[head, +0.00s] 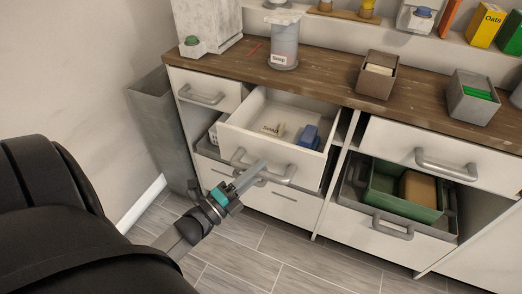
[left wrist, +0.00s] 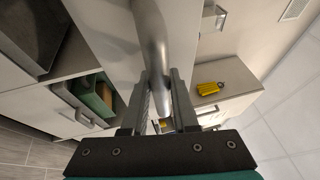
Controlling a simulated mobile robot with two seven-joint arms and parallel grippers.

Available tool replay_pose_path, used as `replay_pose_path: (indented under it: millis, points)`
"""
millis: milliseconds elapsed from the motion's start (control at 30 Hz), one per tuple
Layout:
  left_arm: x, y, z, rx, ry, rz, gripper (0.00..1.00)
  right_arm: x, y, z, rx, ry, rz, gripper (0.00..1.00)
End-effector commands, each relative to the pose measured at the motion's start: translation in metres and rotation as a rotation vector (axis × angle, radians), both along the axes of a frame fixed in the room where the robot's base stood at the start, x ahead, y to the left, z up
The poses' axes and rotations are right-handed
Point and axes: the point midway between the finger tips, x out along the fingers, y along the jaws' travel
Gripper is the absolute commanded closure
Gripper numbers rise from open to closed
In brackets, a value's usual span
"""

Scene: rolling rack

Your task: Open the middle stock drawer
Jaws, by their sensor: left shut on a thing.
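The middle stock drawer (head: 307,165) has a white front and is pulled well out of the cabinet. Its open top shows a blue item (head: 309,134) and a small pale item with dark lettering inside. Its grey bar handle (head: 285,177) is on the front face. My left gripper (head: 254,175) is shut on this handle, and the gripper hides part of it. In the left wrist view the grey bar (left wrist: 150,35) runs between the two fingers (left wrist: 160,95). My right gripper is in neither view.
A shut drawer (head: 215,89) is at the upper left, and another drawer (head: 445,155) is on the right. An open lower-right compartment holds a green bin (head: 385,190). A grey bin (head: 162,125) stands by the wall. A soap container (head: 284,45) and boxes stand on the wooden counter (head: 330,83).

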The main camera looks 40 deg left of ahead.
Motion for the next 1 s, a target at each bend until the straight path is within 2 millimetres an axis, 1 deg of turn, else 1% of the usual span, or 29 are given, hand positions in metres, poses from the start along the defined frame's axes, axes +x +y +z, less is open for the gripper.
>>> replay_pose_path:
  millis: [133, 500, 533, 600, 767, 800, 1000]
  points:
    - [-0.0039, -0.0013, -0.0001, 0.001, 0.000, -0.001, 1.00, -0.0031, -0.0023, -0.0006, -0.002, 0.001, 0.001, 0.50]
    - [-0.0044, -0.0014, -0.0004, 0.001, 0.000, -0.001, 1.00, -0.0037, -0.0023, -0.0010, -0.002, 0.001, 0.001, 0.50]
    - [-0.0044, -0.0015, -0.0004, 0.001, 0.000, -0.001, 0.70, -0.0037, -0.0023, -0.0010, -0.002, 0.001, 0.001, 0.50]
    - [-0.0044, -0.0014, -0.0004, 0.001, 0.000, -0.001, 0.63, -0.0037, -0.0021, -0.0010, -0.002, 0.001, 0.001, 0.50]
    - [-0.0043, -0.0013, -0.0002, 0.001, 0.000, -0.001, 0.45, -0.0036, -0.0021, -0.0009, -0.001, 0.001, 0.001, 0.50]
    - [-0.0043, -0.0013, -0.0002, 0.000, 0.000, -0.001, 0.43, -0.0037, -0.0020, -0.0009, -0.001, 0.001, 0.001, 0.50]
    - [-0.0042, -0.0011, -0.0001, 0.000, 0.000, 0.000, 0.43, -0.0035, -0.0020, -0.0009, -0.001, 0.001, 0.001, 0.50]
